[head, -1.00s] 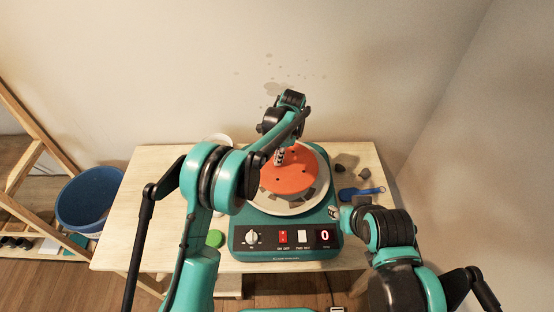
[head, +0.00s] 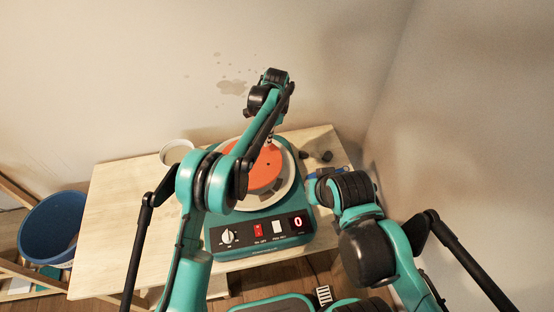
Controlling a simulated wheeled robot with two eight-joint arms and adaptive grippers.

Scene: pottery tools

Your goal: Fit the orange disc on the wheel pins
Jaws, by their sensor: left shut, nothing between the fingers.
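The orange disc (head: 266,173) lies over the pale round wheel head (head: 290,186) of the teal pottery wheel, with its left part hidden by my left arm. Grey blocks show at its near edge. The pins are hidden, and I cannot tell whether the disc sits flat on them. My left gripper (head: 270,138) is above the disc's far edge, mostly hidden by its own arm, shut and empty. My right gripper (head: 311,188) is at the wheel's right side, largely hidden behind its wrist; its fingers cannot be made out.
The wheel's front panel (head: 262,234) has a knob, a red switch and a display reading 0. A white bowl (head: 176,150) stands at the table's back left. Dark lumps (head: 327,156) lie right of the wheel. A blue bin (head: 52,229) is left of the table (head: 120,215), whose left part is clear.

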